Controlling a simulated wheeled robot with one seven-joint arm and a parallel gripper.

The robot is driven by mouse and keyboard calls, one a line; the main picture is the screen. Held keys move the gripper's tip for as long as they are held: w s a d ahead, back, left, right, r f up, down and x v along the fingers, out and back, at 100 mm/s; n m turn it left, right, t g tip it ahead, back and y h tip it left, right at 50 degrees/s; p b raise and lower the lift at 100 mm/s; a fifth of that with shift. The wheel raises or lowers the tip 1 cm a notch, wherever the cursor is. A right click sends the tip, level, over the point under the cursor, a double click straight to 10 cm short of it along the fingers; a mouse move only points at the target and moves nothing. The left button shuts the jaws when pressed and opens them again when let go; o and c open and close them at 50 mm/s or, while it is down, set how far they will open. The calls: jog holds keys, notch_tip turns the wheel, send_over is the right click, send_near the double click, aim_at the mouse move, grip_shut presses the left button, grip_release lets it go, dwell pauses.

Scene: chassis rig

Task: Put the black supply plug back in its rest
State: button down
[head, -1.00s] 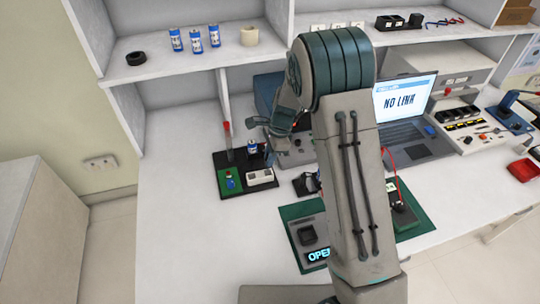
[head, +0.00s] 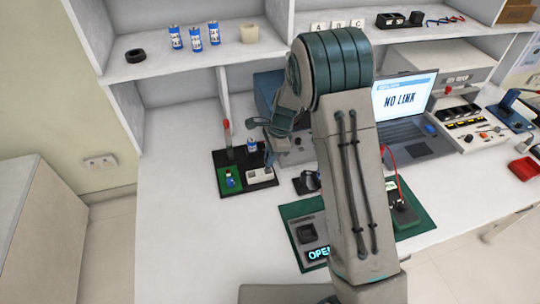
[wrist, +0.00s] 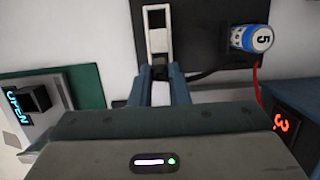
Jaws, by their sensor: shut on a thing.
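My gripper (wrist: 160,90) is shut on the black supply plug (wrist: 160,73), which sits between its blue-grey fingers in the wrist view. A white block with dark openings (wrist: 166,22), which looks like the rest, lies just beyond the plug on a black board. I cannot tell whether the plug touches it or is above it. In the head view the white block (head: 260,175) stands on the black board, with my gripper (head: 268,150) over its far side. The plug is hard to make out there.
A blue cell marked 5 (wrist: 254,39) stands right of the white block on the black board (wrist: 205,45). A red-digit display (wrist: 284,122) and red wire are near my gripper's right. A green mat (head: 291,211) with an OPEN display lies nearer. The laptop (head: 404,100) reads NO LINK.

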jog(key=shift+d+b+x, duration=0.15)
jog(key=shift+b+x, duration=0.35)
jog(key=shift+x, duration=0.25)
jog(key=shift+d+b+x, duration=0.2)
jog(key=shift+b+x, duration=0.25)
jog(key=shift+x, duration=0.3)
jog(key=c, duration=1.3)
grip_release()
jog(key=shift+w, duration=0.1)
jog(key=s+v, duration=0.1)
jog(key=v, duration=1.2)
jog(key=shift+w+r, duration=0.35)
jog(key=shift+w, duration=0.15)
jog(key=shift+d, duration=0.2)
